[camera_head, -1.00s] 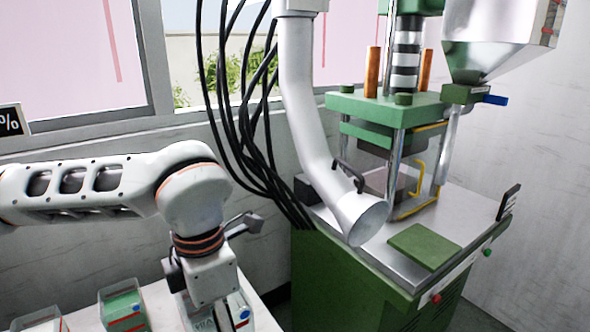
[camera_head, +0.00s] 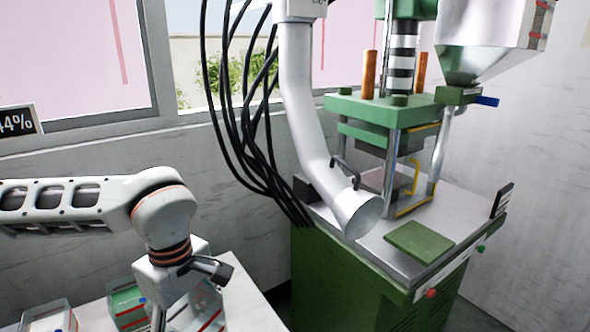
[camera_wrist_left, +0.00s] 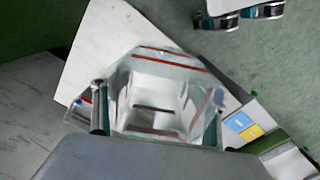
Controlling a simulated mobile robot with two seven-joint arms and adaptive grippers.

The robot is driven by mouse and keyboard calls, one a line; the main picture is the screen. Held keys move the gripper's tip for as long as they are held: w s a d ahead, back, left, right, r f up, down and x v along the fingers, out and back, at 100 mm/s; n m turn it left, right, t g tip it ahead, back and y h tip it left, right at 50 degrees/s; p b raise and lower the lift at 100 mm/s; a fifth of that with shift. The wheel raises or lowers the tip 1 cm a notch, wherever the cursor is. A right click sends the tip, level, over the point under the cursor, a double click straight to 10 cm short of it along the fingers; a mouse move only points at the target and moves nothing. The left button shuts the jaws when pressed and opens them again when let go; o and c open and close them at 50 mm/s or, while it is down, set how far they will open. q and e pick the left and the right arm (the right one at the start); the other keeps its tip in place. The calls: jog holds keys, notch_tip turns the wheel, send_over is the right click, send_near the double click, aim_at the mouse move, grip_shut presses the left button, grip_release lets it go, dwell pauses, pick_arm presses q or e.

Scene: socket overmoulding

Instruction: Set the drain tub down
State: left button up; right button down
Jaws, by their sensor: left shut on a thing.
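My left gripper (camera_wrist_left: 157,118) is shut on a clear box-shaped tub with red lines, which I take to be the drain tub (camera_wrist_left: 160,88). In the left wrist view its fingers lie along two opposite sides of the tub. The inside looks pale, with dark reddish bars low down. In the head view the tub (camera_head: 211,312) shows in part at the bottom edge, beside my left wrist, over or on the white table. I cannot tell whether its base touches the table. My right gripper is not in view.
Two other clear tubs stand on the white table (camera_head: 255,312): one with green contents (camera_head: 127,306), close left of my wrist, and one further left (camera_head: 48,318). The green press (camera_head: 370,275) stands right of the table, with a pipe (camera_head: 305,110) hanging before it.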

pick_arm(q)
jog(key=w+a+f+m, duration=0.1)
jog(key=a+f+m, duration=0.2)
jog(key=m, duration=0.9)
jog(key=shift+w+a+f, duration=0.3)
jog(key=shift+a, duration=1.4)
jog(key=w+a+r+n+p, duration=0.1)
jog(key=w+a+r+n, duration=0.1)
jog(key=w+r+n, duration=0.4)
jog(key=shift+w+a+r, duration=0.15)
jog(key=shift+w+r, duration=0.35)
jog(key=shift+r, duration=0.25)
jog(key=shift+w+a+f+n, duration=0.1)
jog(key=shift+w+f+n, duration=0.05)
jog(key=shift+n, duration=0.15)
jog(key=shift+c, duration=0.2)
notch_tip(320, 180, down, 19)
jog(key=shift+b, duration=0.55)
jog(key=shift+f, duration=0.1)
jog(key=o, duration=1.2)
jog(key=shift+f, duration=0.1)
